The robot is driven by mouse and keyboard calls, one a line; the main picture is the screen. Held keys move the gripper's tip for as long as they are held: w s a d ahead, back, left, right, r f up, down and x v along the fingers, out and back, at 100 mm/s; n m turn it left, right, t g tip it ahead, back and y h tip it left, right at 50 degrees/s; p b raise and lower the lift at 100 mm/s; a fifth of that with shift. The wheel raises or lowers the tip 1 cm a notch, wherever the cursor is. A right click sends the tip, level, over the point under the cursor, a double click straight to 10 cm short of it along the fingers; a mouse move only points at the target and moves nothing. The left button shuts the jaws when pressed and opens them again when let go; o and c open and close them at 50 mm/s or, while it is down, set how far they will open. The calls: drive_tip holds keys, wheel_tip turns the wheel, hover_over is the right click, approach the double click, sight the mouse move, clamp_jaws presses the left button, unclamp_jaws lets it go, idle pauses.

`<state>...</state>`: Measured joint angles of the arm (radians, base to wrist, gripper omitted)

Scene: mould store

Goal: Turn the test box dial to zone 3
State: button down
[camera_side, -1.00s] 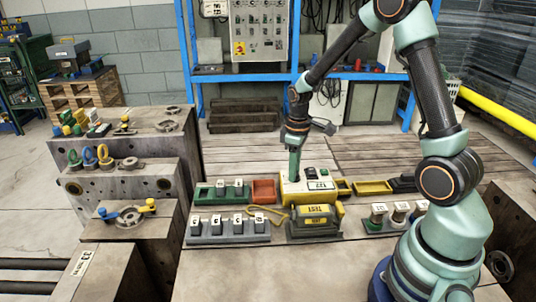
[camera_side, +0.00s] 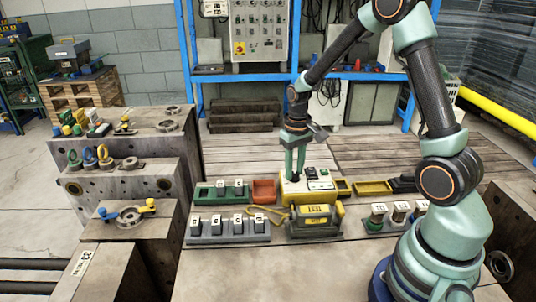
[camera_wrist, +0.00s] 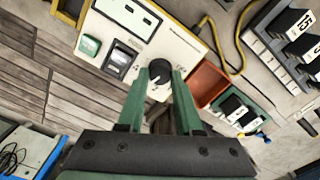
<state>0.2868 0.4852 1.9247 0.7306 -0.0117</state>
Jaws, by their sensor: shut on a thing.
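The test box (camera_side: 322,184) is a cream and yellow unit on the wooden bench in the side view. My gripper (camera_side: 296,174) is over the box's left part, pointing down. In the wrist view my gripper's green fingers (camera_wrist: 158,85) stand on either side of the dial, shut on it. The dial's lower side is partly hidden by the fingers.
A yellow-labelled block (camera_side: 314,220) stands in front of the box. A grey rack (camera_side: 228,228) of numbered pieces, a green tray (camera_side: 217,194) and a red bin (camera_side: 264,191) lie to the left. A yellow tray (camera_side: 373,187) lies to the right.

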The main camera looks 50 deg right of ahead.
sight(294, 173)
drive_tip(key=shift+a+m, duration=0.2)
drive_tip(key=shift+m, duration=0.2)
drive_tip(key=c, duration=0.6)
unclamp_jaws()
drive_tip(key=shift+d, duration=0.1)
wheel_tip(294, 173, up, 12)
drive_tip(key=shift+r, duration=0.1)
drive_tip(key=s+a+r+n+t, duration=0.1)
drive_tip(key=s+a+r+t, duration=0.1)
drive_tip(key=s+a, duration=0.1)
drive_tip(key=s+a+r+n+t, duration=0.1)
drive_tip(key=s+a+r, duration=0.1)
drive_tip(key=s+a, duration=0.1)
drive_tip(key=s+a+r+n+t, duration=0.2)
drive_tip(key=s+a+r, duration=0.1)
drive_tip(key=s+a, duration=0.1)
drive_tip(key=shift+a+t, duration=0.3)
drive_tip(key=shift+a, duration=0.3)
